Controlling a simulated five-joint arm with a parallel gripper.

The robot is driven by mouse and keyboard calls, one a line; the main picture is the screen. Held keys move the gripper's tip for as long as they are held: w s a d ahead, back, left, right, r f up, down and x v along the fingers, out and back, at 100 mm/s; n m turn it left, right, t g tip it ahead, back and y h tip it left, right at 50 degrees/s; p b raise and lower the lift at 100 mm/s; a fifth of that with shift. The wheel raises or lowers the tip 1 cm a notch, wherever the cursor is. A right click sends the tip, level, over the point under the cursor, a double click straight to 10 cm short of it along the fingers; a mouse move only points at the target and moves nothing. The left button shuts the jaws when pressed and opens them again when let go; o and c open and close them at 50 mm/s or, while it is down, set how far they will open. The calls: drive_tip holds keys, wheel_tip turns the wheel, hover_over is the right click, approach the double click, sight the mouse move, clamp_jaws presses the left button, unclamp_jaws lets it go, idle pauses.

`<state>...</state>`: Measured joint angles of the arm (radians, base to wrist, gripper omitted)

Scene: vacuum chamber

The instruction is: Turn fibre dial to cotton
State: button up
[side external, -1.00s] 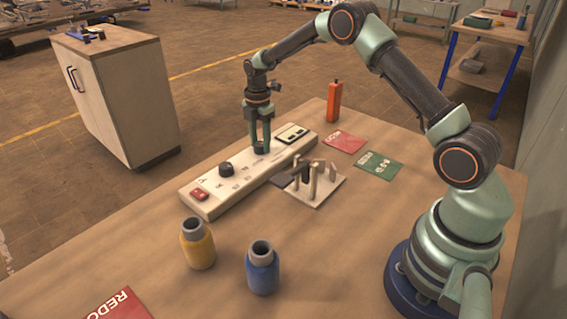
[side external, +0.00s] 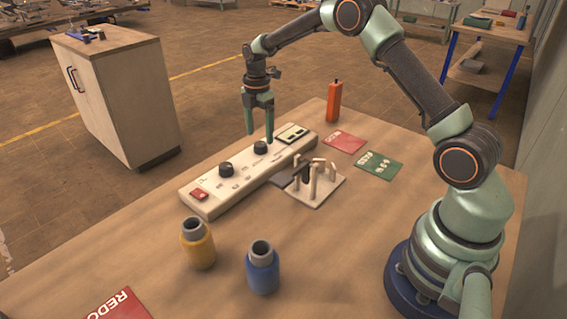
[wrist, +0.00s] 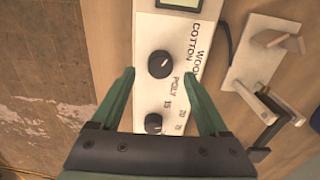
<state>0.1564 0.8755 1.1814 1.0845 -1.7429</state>
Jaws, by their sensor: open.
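The fibre dial (wrist: 159,64) is a round black knob on a long white panel (wrist: 147,95), with COTTON, WOOL and POLY printed to its right. A pale mark shows on the knob, but I cannot tell exactly which word it points to. The dial also shows in the side view (side external: 260,147). My gripper (side external: 260,137) is open above the dial and empty. In the wrist view its fingertips (wrist: 159,74) lie on either side of the knob, apart from it.
A second black dial (side external: 226,169) and a red switch (side external: 199,194) are on the panel, with a display (side external: 292,133) at its far end. A wooden stand (side external: 316,190) is close by on the right. Yellow (side external: 198,247) and blue (side external: 262,273) bottles stand in front.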

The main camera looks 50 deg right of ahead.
wheel_tip(320, 180, up, 8)
drive_tip(key=shift+r, duration=0.25)
wheel_tip(320, 180, up, 6)
drive_tip(key=m+t, duration=0.1)
drive_tip(key=m, duration=0.2)
hover_over(260, 144)
drive_tip(key=s+a, duration=0.2)
drive_tip(key=s, duration=0.1)
drive_tip(key=s+a+r+m+t, duration=0.2)
drive_tip(key=s+a+r+m, duration=0.1)
drive_tip(key=s+r+m, duration=0.4)
drive_tip(key=s+a+f+m+t, duration=0.1)
drive_tip(key=s+f+m, duration=0.1)
drive_tip(key=s+m, duration=0.2)
drive_tip(key=s+a+f+m+t, duration=0.1)
drive_tip(key=s+m, duration=0.3)
drive_tip(key=s, duration=0.6)
drive_tip(key=shift+a+f+t, duration=0.3)
drive_tip(key=shift+a+f, duration=0.25)
drive_tip(key=shift+f, duration=0.1)
